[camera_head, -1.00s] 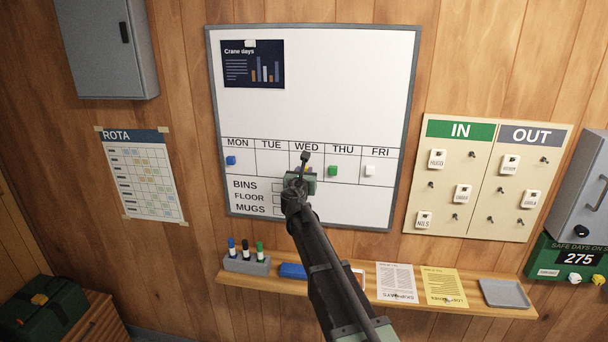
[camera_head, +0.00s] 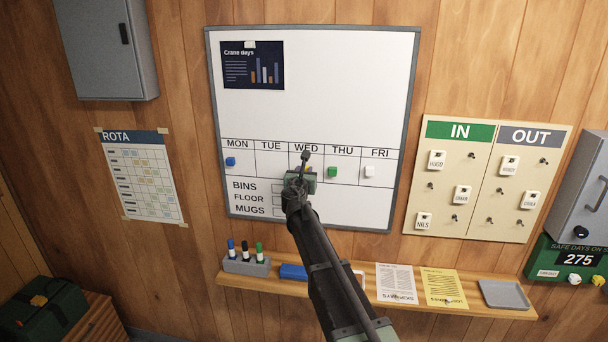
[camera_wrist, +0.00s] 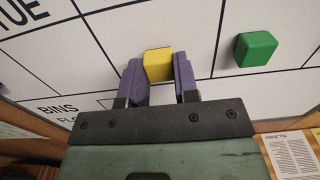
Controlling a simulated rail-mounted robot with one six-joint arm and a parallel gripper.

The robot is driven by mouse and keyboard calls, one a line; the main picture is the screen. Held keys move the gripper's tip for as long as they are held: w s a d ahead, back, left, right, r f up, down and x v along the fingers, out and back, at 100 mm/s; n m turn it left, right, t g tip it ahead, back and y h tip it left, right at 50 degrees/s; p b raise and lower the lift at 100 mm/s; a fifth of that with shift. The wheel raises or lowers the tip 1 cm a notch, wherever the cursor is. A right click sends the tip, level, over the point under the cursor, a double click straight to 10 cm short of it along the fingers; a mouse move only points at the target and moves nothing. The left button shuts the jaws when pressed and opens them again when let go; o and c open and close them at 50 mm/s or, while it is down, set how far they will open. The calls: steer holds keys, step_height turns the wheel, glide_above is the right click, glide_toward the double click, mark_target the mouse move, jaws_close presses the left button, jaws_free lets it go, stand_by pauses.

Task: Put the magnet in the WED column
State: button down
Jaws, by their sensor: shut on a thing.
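A yellow magnet (camera_wrist: 158,64) sits between the two purple fingers of my gripper (camera_wrist: 158,80), which is shut on it. In the wrist view it is at the whiteboard face, in the column between TUE and the one with the green magnet. Whether it touches the board I cannot tell. In the head view my gripper (camera_head: 304,172) is below the WED heading (camera_head: 306,148) on the whiteboard (camera_head: 330,90) and mostly hides that cell; only a sliver of yellow shows.
A blue magnet (camera_head: 231,161) is under MON, a green magnet (camera_head: 333,172) under THU and a white magnet (camera_head: 369,170) under FRI. The TUE cell looks empty. A shelf (camera_head: 460,295) with markers, papers and a grey tray (camera_head: 504,294) runs below the board.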

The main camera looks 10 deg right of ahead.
steer(key=shift+w+d, duration=0.15)
steer(key=shift+w, duration=0.2)
stand_by(0.3)
stand_by(1.0)
steer(key=c, duration=0.8)
jaws_free()
